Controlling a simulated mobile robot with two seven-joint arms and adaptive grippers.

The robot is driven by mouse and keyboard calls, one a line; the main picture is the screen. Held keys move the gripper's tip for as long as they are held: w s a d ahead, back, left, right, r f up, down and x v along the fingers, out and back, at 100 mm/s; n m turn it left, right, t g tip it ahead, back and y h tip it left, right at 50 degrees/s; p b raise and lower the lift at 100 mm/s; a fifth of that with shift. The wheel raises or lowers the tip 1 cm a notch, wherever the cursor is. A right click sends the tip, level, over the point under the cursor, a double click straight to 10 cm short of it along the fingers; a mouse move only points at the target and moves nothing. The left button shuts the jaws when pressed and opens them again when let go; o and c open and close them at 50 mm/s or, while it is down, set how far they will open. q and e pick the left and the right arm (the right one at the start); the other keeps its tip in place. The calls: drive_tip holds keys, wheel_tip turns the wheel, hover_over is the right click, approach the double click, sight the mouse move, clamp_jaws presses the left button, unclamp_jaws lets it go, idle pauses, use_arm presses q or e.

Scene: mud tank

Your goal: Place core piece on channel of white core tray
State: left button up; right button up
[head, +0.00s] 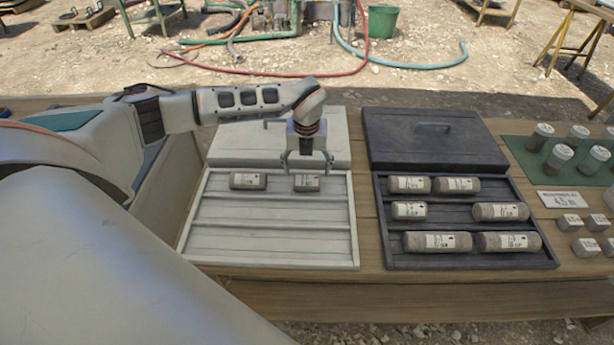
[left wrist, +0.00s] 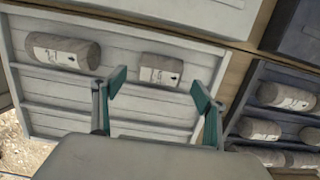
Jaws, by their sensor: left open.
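The white core tray (head: 270,247) lies on the wooden table with its channels running left to right. Two grey core pieces with white labels lie in its top channel: one at the left (head: 248,181) and one right of the middle (head: 306,183). My left gripper (head: 306,168) is open above the right-hand piece, its fingers apart. In the left wrist view the open fingers (left wrist: 158,88) are empty, and the right-hand piece (left wrist: 161,69) shows just beyond and between the fingertips, apart from them. The lower channels of the white tray are bare. My right gripper is not in view.
A black tray (head: 470,261) with several labelled cores stands to the right, its lid (head: 432,145) behind it. A white lid (head: 240,145) lies behind the white tray. At the far right are a green mat (head: 560,175) with upright cylinders, a number card (head: 563,200) and small blocks.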

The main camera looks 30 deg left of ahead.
sight(307, 183)
use_arm(q)
wheel_tip(307, 183, up, 6)
drive_tip(key=shift+s+d+r, duration=0.2)
drive_tip(key=shift+s+d, duration=0.05)
drive_tip(key=shift+s, duration=0.2)
idle(0.3)
